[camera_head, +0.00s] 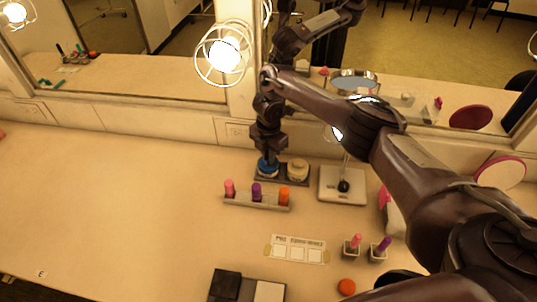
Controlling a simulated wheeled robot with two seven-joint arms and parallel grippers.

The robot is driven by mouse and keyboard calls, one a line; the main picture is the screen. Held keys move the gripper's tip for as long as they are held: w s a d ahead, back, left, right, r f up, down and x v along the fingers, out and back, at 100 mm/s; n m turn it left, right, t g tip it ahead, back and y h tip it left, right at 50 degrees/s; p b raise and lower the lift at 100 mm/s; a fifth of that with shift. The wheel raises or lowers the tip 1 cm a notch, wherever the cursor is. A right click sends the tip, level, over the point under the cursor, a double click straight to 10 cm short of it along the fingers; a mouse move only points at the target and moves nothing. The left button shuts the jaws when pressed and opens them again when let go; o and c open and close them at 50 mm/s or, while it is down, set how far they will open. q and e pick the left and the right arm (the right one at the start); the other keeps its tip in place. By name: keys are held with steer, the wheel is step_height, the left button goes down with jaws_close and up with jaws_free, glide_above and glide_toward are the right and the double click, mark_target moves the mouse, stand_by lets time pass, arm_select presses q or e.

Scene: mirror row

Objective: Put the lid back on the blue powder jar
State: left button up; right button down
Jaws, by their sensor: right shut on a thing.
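My right arm reaches across from the right, and its gripper (268,152) points down over the blue powder jar (268,171) at the back of the counter. The gripper is shut on the lid, which is mostly hidden between the fingers. The blue jar stands upright on the left of a small dark tray (283,181). From this view I cannot tell whether the lid touches the jar's rim or is just above it. My left gripper is not in view.
A cream-topped jar (298,169) stands close on the right of the same tray. A holder (256,203) with several lipsticks is in front. A mirror stand (341,187) is to the right. A marked card (297,249) lies nearer. The counter's left is clear.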

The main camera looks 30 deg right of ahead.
steer(key=c, duration=1.4)
jaws_free()
steer(key=shift+o, duration=0.5)
steer(key=o, duration=0.4)
steer(key=shift+r, duration=0.1)
steer(key=shift+r+p, duration=3)
steer(key=shift+r, duration=0.45)
